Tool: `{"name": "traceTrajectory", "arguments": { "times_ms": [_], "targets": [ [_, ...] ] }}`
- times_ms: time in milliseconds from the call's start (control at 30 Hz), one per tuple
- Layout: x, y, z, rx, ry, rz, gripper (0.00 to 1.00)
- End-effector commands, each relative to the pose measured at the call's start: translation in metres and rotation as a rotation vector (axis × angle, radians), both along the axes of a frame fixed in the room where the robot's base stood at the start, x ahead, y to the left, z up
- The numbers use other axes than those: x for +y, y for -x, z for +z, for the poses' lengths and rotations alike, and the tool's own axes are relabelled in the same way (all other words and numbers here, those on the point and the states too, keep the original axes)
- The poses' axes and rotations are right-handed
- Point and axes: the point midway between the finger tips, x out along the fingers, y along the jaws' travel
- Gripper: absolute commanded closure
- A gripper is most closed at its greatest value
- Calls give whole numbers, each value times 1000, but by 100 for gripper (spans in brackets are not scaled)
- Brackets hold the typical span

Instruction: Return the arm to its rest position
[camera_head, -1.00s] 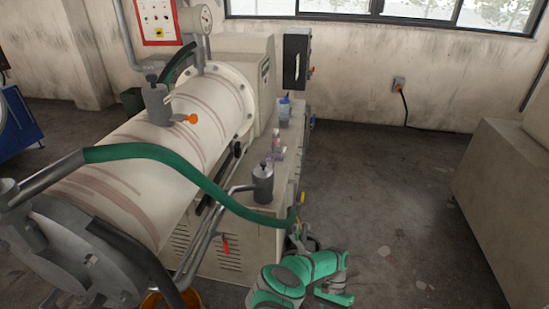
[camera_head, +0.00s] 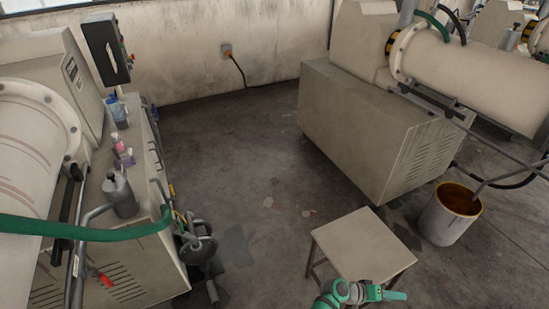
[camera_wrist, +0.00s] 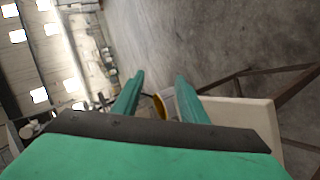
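My gripper (camera_head: 396,296) shows at the bottom edge of the head view, as the end of my folded green arm. It is in front of a low stool and points right. In the wrist view my gripper (camera_wrist: 158,76) has its two green fingers apart, with nothing held between them. Only far background shows in the gap, including a bit of yellow-orange rim.
A stool (camera_head: 362,245) stands close to my arm. A metal bucket (camera_head: 446,222) with an orange-brown inside stands at right, by a mill cabinet (camera_head: 365,125). Another mill (camera_head: 25,150) is at left, with bottles on its cabinet.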

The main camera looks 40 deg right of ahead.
Motion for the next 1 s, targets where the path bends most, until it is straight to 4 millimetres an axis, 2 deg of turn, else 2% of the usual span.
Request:
{"name": "traceTrajectory", "arguments": {
  "times_ms": [100,233,367,467,567,767,867,1000],
  "targets": [
    [-21,-2,29,-3,94,134,61],
    [-29,-20,56,-21,174,296,61],
    [-22,-44,76,-45,228,469,61],
    [-6,-65,87,-72,253,606,61],
    [18,-87,93,-104,264,745,61],
    [93,-123,95,-196,237,1015,61],
    [141,-134,92,-257,201,1140,61],
    [216,-140,90,-363,129,1297,61]
  ]
}}
